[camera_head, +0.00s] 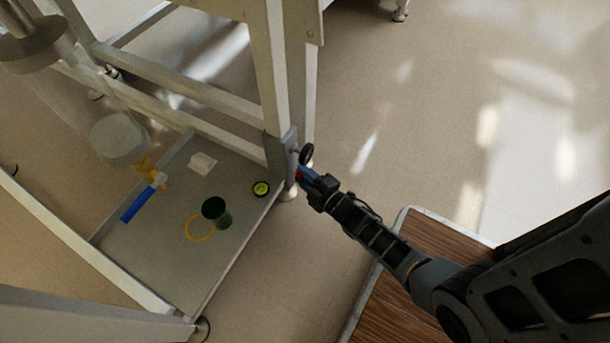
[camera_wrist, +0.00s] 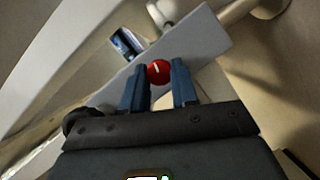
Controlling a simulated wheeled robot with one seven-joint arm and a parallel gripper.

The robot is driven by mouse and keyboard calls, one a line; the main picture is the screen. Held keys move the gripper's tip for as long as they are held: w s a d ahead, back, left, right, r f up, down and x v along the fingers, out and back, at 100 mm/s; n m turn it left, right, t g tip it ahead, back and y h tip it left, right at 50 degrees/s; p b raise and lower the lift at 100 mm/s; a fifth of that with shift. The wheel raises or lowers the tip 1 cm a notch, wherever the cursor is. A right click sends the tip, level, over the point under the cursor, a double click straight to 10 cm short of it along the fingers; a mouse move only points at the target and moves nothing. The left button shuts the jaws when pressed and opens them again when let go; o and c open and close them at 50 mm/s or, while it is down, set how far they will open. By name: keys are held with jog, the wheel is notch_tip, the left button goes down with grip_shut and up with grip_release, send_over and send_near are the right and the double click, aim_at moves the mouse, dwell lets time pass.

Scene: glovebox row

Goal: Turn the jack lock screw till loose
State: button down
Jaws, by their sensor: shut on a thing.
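The jack lock screw (camera_wrist: 158,71) shows in the wrist view as a round red knob with a pale mark on its face. It sits against a pale grey plate (camera_wrist: 205,40), which in the head view is a grey bracket (camera_head: 279,150) on the frame's leg. My gripper (camera_wrist: 158,84) has one blue finger on each side of the knob and is shut on it. The screw's shaft is hidden.
A low grey tray (camera_head: 150,262) in the frame holds a dark green cup (camera_head: 216,213), a yellow ring (camera_head: 191,229), a yellow-green disc (camera_head: 261,188) and a blue-handled tool (camera_head: 136,206). A wood-topped table (camera_head: 413,227) stands under my arm. The floor at upper right is clear.

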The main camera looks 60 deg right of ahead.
jog(key=shift+a+f+n+t+h, duration=0.15)
jog(key=shift+n+t+h, duration=0.35)
jog(key=shift+n, duration=1.25)
jog(key=shift+f+n+t+h, duration=0.2)
jog(key=shift+n+t, duration=0.5)
jog(key=shift+n, duration=1.05)
jog(key=c, duration=0.9)
grip_release()
jog(key=shift+o, duration=0.2)
